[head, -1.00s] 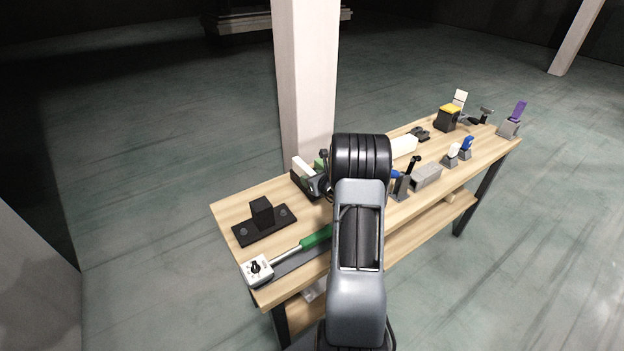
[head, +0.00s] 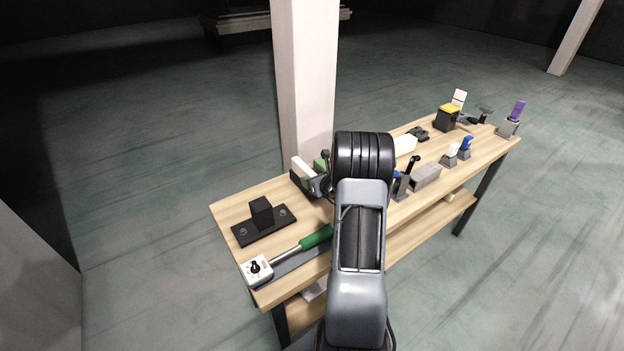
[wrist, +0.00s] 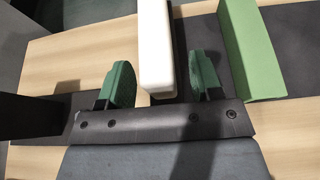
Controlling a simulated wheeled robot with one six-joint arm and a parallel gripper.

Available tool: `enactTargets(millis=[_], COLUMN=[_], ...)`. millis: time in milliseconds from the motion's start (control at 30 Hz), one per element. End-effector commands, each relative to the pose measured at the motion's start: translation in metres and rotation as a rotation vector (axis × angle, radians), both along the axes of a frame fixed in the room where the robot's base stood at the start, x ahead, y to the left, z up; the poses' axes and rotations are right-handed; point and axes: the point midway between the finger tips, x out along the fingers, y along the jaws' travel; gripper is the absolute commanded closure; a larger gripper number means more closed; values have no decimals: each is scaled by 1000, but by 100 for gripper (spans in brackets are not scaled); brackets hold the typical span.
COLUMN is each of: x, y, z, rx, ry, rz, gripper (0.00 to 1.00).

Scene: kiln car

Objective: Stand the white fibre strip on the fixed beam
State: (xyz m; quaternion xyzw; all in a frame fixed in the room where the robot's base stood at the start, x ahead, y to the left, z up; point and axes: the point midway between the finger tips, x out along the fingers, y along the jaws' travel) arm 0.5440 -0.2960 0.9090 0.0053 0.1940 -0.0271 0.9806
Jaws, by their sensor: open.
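The white fibre strip (wrist: 155,45) stands between my gripper's two green fingertips in the wrist view, with a narrow gap on its right and almost none on its left. It also shows in the head view (head: 301,168), over a dark base. My gripper (wrist: 162,75) is open around the strip; in the head view it is largely hidden behind my arm. A black block on a dark bolted plate, which looks like the fixed beam (head: 262,212), stands at the table's left end. A dark block also shows at the wrist view's left edge (wrist: 25,115).
A green block (wrist: 248,50) lies just right of the right finger. Several small holders and a grey block (head: 426,177) fill the table's right half. A pale column (head: 305,80) rises behind the table.

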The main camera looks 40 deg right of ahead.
Motion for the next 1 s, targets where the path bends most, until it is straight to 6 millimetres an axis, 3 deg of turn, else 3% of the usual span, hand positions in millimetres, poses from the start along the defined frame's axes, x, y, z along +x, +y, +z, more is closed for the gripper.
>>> enactTargets(millis=[1000], x=[-38], y=[2], z=[16], rx=[0], ry=[0], rz=[-1], gripper=[41])
